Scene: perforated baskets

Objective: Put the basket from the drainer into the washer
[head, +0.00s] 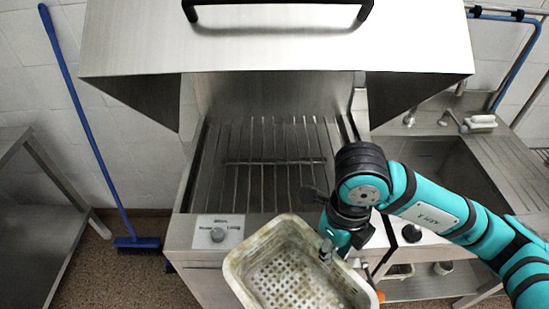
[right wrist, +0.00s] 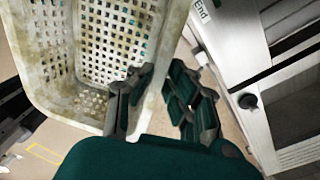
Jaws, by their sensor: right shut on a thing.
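The off-white perforated basket (head: 258,240) has worn, brownish walls and is in front of the washer, tilted, its lower part cut off by the picture edge. My right gripper (head: 327,250) is shut on the basket's right rim. In the right wrist view the basket (right wrist: 60,45) fills the upper left, with its wall between the gripper's fingers (right wrist: 156,95). The steel washer (head: 275,50) has its hood raised, and its slatted rack (head: 265,165) is bare. The ridged drainer surface (head: 515,165) beside the sink at the right shows no basket. My left gripper is not in view.
A sink (head: 440,160) and tap (head: 410,117) are at right. A blue broom (head: 95,130) leans on the wall at left, beside a steel table (head: 35,220).

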